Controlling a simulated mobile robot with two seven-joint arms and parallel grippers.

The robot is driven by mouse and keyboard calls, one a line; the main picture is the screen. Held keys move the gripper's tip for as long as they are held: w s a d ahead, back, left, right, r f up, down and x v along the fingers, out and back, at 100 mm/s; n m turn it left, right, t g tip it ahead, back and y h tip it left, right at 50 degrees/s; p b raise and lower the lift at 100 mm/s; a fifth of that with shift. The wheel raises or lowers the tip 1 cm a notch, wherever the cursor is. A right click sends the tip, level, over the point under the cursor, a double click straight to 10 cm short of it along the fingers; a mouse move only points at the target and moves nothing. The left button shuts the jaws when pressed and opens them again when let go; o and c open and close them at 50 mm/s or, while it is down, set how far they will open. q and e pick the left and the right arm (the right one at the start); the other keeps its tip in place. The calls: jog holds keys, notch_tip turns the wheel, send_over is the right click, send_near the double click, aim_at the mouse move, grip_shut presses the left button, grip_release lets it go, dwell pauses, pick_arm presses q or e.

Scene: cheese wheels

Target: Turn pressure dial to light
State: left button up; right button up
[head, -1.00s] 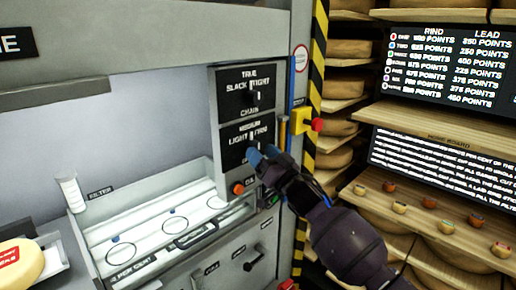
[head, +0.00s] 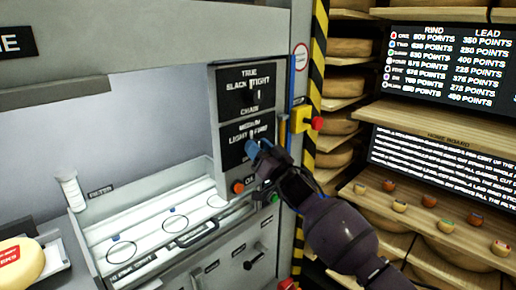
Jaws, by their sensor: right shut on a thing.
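The control panel (head: 230,112) is a black and grey box on the machine front. Its lower dial face reads "MEDIUM" at the top, "LIGHT" (head: 238,138) on the left and "FIRM" on the right. My right gripper (head: 254,148) is at this lower dial, with its blue fingertips shut on the dial's knob. The fingers cover most of the knob, so I cannot tell which way it points. The upper dial (head: 252,88) is marked "TRUE", "SLACK", "TIGHT" and "CHAIN". My left gripper is not in view.
An orange-red button (head: 238,188) and a green button (head: 275,198) sit below the dials. A yellow box with a red knob (head: 317,123) is to the right. A white tray (head: 120,276) lies below left. Cheese shelves (head: 440,125) stand at right.

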jog(key=shift+n, duration=0.3)
jog(key=shift+n+g+y, duration=0.4)
jog(key=shift+n, duration=0.3)
jog(key=n+g+y, duration=0.1)
jog(key=n, duration=0.1)
jog(key=n+g+y+b, duration=0.1)
jog(key=n, duration=0.1)
jog(key=shift+n, duration=0.4)
jog(key=shift+n+g+y, duration=0.3)
jog(key=shift+n+g, duration=0.4)
jog(key=shift+n, duration=0.85)
jog(key=shift+n+g+y, duration=0.3)
jog(key=shift+n+g, duration=0.4)
jog(key=shift+n, duration=0.85)
jog(key=o, duration=0.9)
jog(key=shift+d, duration=0.1)
